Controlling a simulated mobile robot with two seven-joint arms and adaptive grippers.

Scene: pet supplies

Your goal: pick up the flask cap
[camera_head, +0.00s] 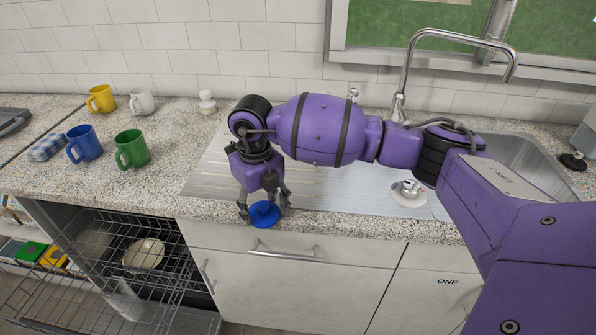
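A blue round piece (264,214), which looks like the flask cap, sits at the front edge of the counter, left of the sink. My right gripper (264,206) points down over it with its fingers spread, one on each side. The fingertips are very close to the cap's sides; firm contact does not show. The fingers and palm hide part of the cap's top and edges. My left gripper is not in view.
Blue (87,144), green (131,149), yellow (102,99) and white (142,101) mugs stand on the left counter, near a checked cloth (47,147). A small white bottle (207,102) stands behind. Below is an open dishwasher rack (100,262). The faucet (412,50) rises behind my arm.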

